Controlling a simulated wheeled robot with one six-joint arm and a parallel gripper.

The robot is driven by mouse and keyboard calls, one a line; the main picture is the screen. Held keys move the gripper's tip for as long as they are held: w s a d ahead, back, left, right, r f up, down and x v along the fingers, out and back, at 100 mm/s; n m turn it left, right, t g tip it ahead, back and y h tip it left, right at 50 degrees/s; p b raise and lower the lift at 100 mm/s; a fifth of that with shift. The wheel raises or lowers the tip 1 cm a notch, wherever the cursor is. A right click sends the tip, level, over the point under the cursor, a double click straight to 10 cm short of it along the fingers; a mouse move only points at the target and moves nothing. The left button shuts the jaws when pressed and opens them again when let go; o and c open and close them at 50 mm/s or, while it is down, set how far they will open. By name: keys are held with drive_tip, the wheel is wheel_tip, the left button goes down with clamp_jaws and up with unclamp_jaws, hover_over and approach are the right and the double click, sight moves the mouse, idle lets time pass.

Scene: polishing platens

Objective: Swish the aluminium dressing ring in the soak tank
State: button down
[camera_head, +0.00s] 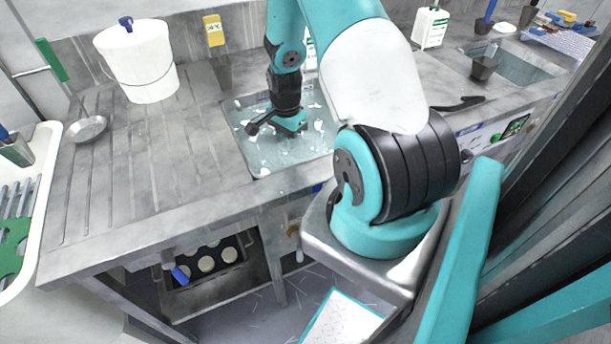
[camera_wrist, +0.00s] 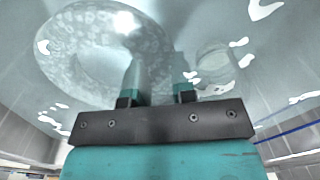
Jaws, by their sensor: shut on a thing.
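The soak tank (camera_head: 241,147) is a sunken basin in the grey bench, filled with pale bluish water with bright glints. My arm reaches down into it, and my gripper (camera_wrist: 158,75) has its fingers in the water. The aluminium dressing ring (camera_wrist: 75,45) is a pale, mottled, wide ring in the wrist view, seen under the water. My gripper is shut on the ring's right-hand side, with its wall between the two fingers. In the head view my arm and the water hide the ring and fingertips.
A white lidded bucket (camera_head: 140,65) stands left of the tank. A metal ladle (camera_head: 87,129) lies far left. A pale round shape (camera_wrist: 212,55) shows in the water beside my fingers.

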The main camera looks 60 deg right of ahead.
drive_tip(key=shift+r, duration=0.1)
idle(1.1)
wheel_tip(320, 180, up, 12)
drive_tip(key=p, duration=1)
drive_tip(key=shift+r, duration=0.2)
idle(1.1)
